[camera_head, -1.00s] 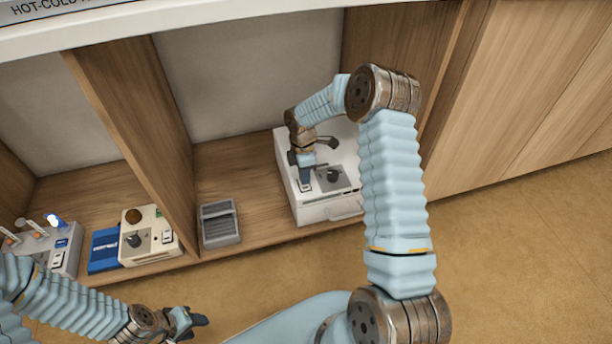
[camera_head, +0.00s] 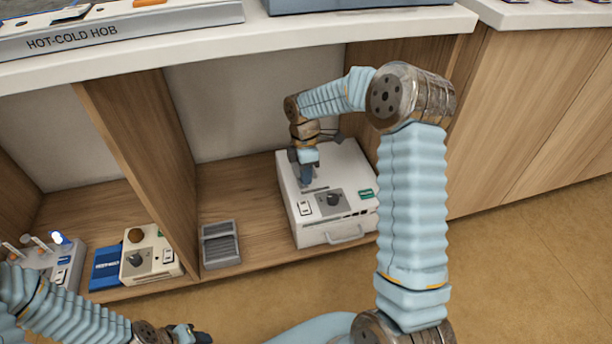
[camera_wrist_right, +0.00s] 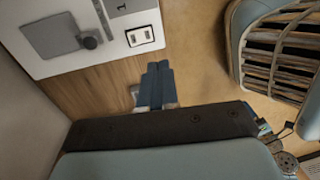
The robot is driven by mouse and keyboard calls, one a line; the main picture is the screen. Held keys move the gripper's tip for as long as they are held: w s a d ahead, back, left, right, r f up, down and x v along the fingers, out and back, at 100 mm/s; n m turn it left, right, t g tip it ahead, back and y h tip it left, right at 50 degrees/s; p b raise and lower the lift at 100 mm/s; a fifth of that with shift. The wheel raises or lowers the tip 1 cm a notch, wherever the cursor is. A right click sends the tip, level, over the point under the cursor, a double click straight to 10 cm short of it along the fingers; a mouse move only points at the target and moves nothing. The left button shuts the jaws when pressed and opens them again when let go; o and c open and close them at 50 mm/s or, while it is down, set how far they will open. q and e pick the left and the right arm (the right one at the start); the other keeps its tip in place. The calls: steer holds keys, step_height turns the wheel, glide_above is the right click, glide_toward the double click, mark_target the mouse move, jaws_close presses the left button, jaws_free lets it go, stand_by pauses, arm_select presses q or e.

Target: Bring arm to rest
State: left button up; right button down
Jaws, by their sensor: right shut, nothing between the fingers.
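My right arm (camera_head: 412,205) reaches into the open shelf bay. Its gripper (camera_head: 306,182) points down over the white box-shaped device (camera_head: 350,165), behind the device's front switch. The fingers are together with nothing between them. In the right wrist view the gripper (camera_wrist_right: 158,72) also shows closed fingers, apart from the device (camera_wrist_right: 70,68), over the wooden shelf floor. The device has a dark knob (camera_head: 333,199), a rocker switch (camera_head: 304,208), a green label and a front handle. My left gripper (camera_head: 187,335) is at the bottom edge, partly cut off; its opening cannot be made out.
A grey slotted holder (camera_head: 220,244) stands left of the device. Beyond the wooden divider (camera_head: 140,150) are a cream device (camera_head: 150,258), a blue box (camera_head: 106,268) and a grey rack. The white counter edge (camera_head: 300,45) overhangs the bay. Floor in front is clear.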

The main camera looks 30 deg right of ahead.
steer(key=s+a+f+m+y, duration=0.3)
steer(key=s+a+f+m, duration=0.55)
steer(key=a+f, duration=0.55)
steer(key=s+a+f+m+t, duration=0.1)
steer(key=s+a+f+m, duration=0.1)
steer(key=s+m, duration=0.2)
steer(key=s+a+f+m+t, duration=0.1)
steer(key=s+a+f+m, duration=0.1)
steer(key=s+m, duration=0.3)
steer(key=s, duration=0.4)
steer(key=shift+s+a+f+y+p, duration=0.15)
steer(key=shift+a+f+y+p, duration=0.15)
steer(key=shift+a+p, duration=0.1)
